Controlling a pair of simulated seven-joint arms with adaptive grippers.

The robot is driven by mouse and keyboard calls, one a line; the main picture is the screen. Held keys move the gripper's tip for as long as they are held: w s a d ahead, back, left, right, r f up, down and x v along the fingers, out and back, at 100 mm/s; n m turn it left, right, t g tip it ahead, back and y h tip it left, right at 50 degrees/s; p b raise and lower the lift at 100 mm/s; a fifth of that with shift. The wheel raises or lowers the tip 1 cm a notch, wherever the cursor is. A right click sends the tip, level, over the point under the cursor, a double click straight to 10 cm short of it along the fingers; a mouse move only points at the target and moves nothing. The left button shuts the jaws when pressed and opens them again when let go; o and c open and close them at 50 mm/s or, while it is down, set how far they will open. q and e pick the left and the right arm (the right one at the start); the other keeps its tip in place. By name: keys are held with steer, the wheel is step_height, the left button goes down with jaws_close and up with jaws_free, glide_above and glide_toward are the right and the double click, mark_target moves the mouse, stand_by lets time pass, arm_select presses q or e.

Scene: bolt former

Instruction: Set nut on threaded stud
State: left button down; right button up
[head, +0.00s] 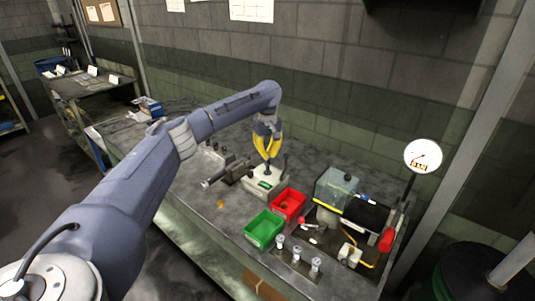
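My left gripper (267,163), with yellow fingers, points down over a pale block-shaped fixture (262,185) with a green label, in the middle of the bench. The fingers seem to converge near the fixture's top, but whether they hold anything is too small to tell. A small orange-brown piece (220,204) lies on the bench to the left of the bins; I cannot tell if it is the nut. Several upright silver posts (297,252) stand at the bench's front; I cannot make out which part is the threaded stud. My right gripper is not in view.
A green bin (264,229) and a red bin (288,204) sit right of the fixture. A clear-covered box (335,188) and a dial gauge (423,155) stand farther right. A dark clamp-like device (228,172) is on the left. The bench's front left is mostly clear.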

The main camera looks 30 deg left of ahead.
arm_select(q)
steer(key=shift+f, duration=1.4)
stand_by(0.5)
steer(key=c, duration=1.5)
jaws_free()
step_height(320, 180, up, 12)
steer(key=shift+r, duration=0.1)
